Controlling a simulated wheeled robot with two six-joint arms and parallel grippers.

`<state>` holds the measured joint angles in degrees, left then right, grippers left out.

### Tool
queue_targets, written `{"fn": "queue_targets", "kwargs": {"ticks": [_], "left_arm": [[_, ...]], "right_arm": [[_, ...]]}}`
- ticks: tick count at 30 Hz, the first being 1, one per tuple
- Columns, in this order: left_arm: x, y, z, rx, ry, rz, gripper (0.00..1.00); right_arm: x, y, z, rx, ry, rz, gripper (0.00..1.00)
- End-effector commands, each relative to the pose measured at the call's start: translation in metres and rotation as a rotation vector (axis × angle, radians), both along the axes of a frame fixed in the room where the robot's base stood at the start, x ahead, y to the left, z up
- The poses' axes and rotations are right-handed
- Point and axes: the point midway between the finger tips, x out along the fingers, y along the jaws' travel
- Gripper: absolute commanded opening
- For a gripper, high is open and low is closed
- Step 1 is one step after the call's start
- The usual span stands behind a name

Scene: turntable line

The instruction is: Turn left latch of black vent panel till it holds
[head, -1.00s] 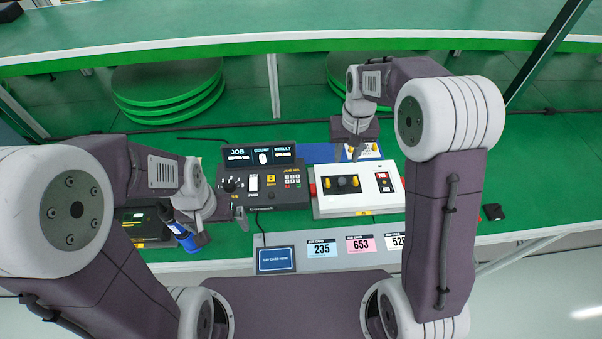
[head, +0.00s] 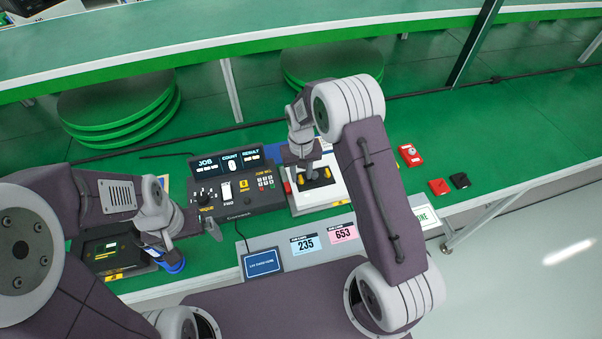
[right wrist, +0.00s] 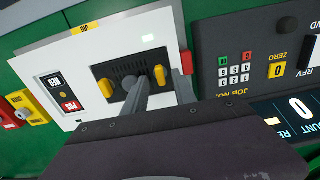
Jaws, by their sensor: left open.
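The black vent panel (right wrist: 118,69) is set in a white-topped box (head: 317,197) and has a yellow latch near each side. In the right wrist view, which is turned round, the left latch (right wrist: 160,75) is nearer the dark console and the right latch (right wrist: 105,88) is farther from it. In the head view this gripper (head: 308,172) partly hides the panel. My left gripper (head: 192,243) is open, low at the left, away from the panel.
A dark console (head: 238,195) with buttons and displays stands left of the box. Red (head: 439,187) and black (head: 460,180) pieces lie right on the green bench. Numbered cards (head: 306,244) line the front ledge.

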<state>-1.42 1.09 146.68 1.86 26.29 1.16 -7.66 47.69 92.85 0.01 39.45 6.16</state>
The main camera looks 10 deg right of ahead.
Motion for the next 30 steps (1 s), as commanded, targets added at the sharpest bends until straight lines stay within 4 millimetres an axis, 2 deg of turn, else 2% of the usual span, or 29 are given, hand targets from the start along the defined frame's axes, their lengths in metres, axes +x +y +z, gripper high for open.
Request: {"fn": "queue_targets", "kwargs": {"ticks": [7, 10, 11, 30], "left_arm": [[0.0000, 0.0000, 0.0000, 0.000, 0.000, 0.000, 1.00], [0.0000, 0.0000, 0.0000, 0.000, 0.000, 0.000, 1.00], [0.0000, 0.0000, 0.0000, 0.000, 0.000, 0.000, 1.00], [0.0001, 0.0000, 0.0043, 0.000, 0.000, 0.000, 1.00]], "right_arm": [[0.0000, 0.0001, -0.0016, 0.000, 0.000, 0.000, 0.33], [0.0000, 0.0001, -0.0015, 0.000, 0.000, 0.000, 0.05], [0.0000, 0.0001, -0.0015, 0.000, 0.000, 0.000, 0.00], [-0.0002, -0.0004, -0.0006, 0.000, 0.001, -0.071, 0.00]]}}
